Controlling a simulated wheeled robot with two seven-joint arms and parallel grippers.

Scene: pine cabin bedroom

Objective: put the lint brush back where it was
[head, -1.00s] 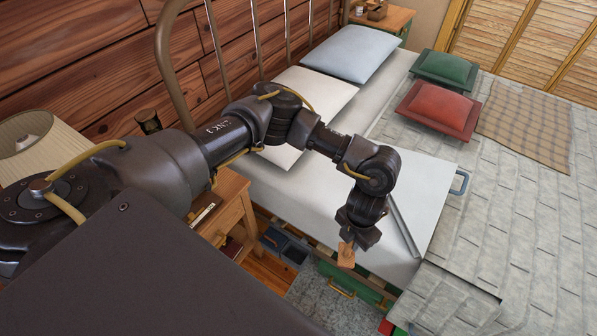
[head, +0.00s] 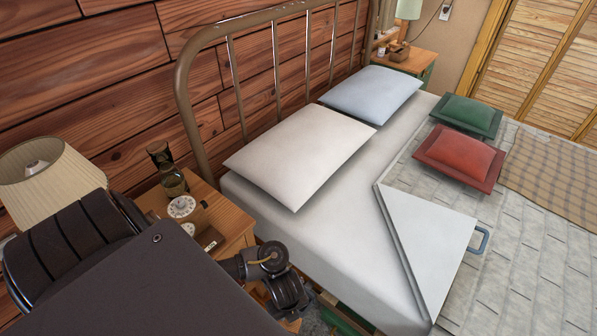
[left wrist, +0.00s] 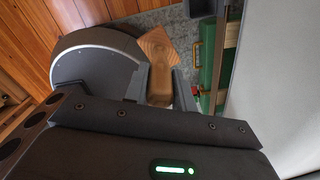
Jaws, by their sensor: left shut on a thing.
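The wooden lint brush (left wrist: 155,47) shows in the left wrist view, its pale wide end pointing away and its narrower part between my fingers. My left gripper (left wrist: 160,88) is shut on it. In the head view my left gripper (head: 291,300) hangs low beside the near side of the bed, close to the nightstand (head: 232,219); I cannot clearly make out the brush there. My right gripper is not in view.
The bed (head: 330,245) fills the right, with pillows and a folded-back sheet corner. Something green (left wrist: 208,62) sits at the bed's underside.

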